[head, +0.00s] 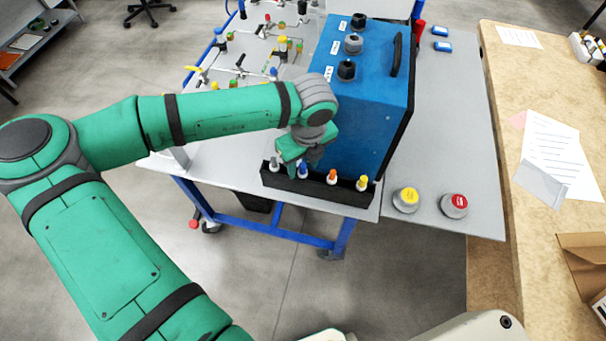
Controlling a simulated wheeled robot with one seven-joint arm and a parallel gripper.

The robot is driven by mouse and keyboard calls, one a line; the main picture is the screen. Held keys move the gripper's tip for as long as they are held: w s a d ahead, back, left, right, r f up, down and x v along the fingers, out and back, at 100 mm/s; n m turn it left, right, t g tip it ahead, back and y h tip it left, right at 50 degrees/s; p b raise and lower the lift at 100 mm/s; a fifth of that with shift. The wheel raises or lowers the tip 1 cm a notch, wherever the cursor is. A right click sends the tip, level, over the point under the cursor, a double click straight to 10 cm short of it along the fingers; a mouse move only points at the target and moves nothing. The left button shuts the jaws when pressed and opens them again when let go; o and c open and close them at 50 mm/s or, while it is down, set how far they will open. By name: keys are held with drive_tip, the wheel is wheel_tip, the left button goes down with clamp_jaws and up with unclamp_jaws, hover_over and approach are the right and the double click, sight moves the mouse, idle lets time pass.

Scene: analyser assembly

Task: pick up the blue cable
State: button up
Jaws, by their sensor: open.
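The blue cable (303,171) stands in a black rack (316,190) at the front edge of the grey table, showing as a small plug with a blue top and a pale body. It is second from the left, between a grey-topped plug (275,164) and an orange-topped plug (331,177). A yellow-topped plug (362,183) is at the right end. My gripper (308,164) is open and points down over the rack, close to the blue cable. Whether the fingers surround or touch it cannot be told; the fingertips are partly hidden.
A tall blue box (358,95) with black knobs and a handle stands right behind the rack. A yellow button (406,200) and a red button (454,206) sit to the right. Valves and tubing (284,47) fill the back left.

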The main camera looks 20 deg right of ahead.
drive_tip(key=shift+w+f, duration=0.1)
drive_tip(key=shift+f, duration=0.4)
drive_tip(key=c, duration=1.1)
drive_tip(key=shift+o, duration=0.2)
drive_tip(key=shift+r, duration=0.15)
wheel_tip(320, 180, up, 25)
idle(0.3)
